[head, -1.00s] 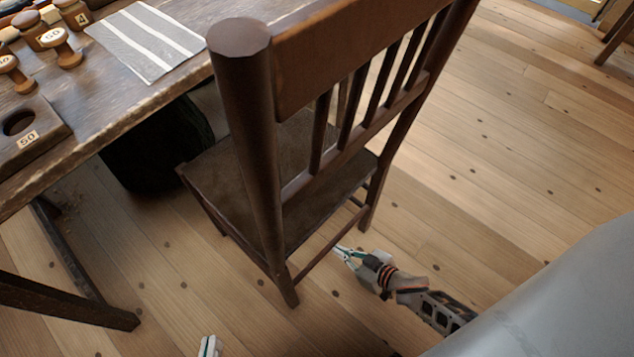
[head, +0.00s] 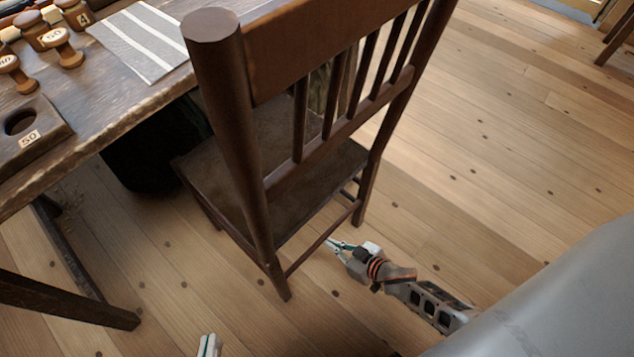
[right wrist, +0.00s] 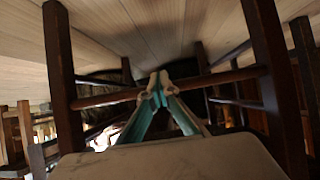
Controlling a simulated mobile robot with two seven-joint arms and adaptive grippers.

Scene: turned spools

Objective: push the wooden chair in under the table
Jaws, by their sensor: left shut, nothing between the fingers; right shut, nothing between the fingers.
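The dark wooden chair (head: 310,130) stands upright beside the table (head: 110,95), its backrest towards me. Its seat (head: 215,185) faces the table's edge; the backrest is outside that edge, and the posts hide part of the seat. My right gripper (head: 335,245) is shut and empty, low behind the chair at the rung between its back legs. In the right wrist view its fingertips (right wrist: 158,82) overlap the middle of that rung (right wrist: 225,77); I cannot tell if they touch. My left gripper (head: 208,345) is shut and empty at the bottom edge, apart from the chair.
A black object (head: 155,155) sits on the floor under the table, beyond the seat. A table leg brace (head: 70,300) is at lower left. Spools (head: 62,48), a striped cloth (head: 140,40) and a holed block (head: 30,128) lie on the table.

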